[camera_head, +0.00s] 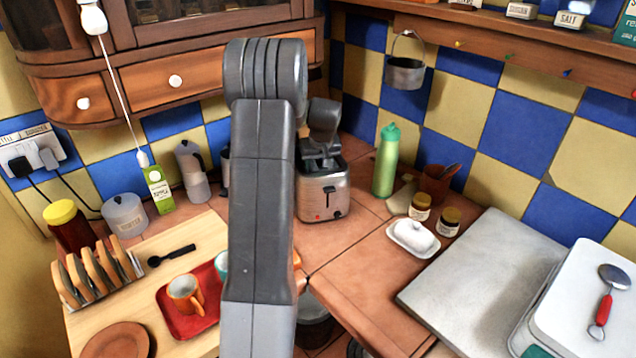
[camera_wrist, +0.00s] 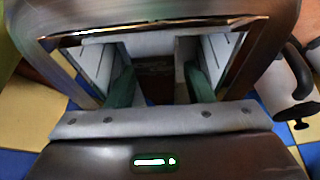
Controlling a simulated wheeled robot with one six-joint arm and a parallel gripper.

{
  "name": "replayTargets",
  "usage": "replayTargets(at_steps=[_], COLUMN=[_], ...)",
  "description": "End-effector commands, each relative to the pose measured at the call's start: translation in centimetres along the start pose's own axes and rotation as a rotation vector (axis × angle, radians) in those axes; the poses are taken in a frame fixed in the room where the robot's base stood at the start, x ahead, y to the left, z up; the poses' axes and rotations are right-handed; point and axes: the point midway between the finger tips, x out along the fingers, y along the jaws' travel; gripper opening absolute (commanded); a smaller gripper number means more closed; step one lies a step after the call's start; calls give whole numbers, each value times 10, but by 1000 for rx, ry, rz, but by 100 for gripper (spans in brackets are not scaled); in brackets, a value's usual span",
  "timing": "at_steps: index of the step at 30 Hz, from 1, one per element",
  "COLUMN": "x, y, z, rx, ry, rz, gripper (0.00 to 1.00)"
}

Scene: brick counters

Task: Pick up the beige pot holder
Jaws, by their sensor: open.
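A small flat beige piece (camera_head: 402,197), which looks like the pot holder, lies on the tiled counter (camera_head: 360,250) between the green bottle and the small jars in the head view. I cannot make it out in the wrist view. My gripper is open; in the wrist view its dark green fingertips (camera_wrist: 160,90) stand apart, with no pot holder visible between them. In the head view my arm's end is close above the toaster, left of the beige piece, and my own arm partly hides that area.
The steel toaster (camera_head: 323,190) stands at the back corner. A green bottle (camera_head: 386,160), brown pot (camera_head: 436,183), jars (camera_head: 420,207) and butter dish (camera_head: 413,238) surround the beige piece. A grey slab (camera_head: 480,285) lies at right; a wooden board (camera_head: 205,235) at left carries mugs and a toast rack.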

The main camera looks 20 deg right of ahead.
Motion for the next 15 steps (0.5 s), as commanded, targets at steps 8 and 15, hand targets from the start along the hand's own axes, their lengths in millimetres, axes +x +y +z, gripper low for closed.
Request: replayTargets(at_steps=[8,15], x=[3,3], y=[0,0], z=[1,1], rx=[0,0], ry=[0,0], rz=[0,0], gripper=[47,47])
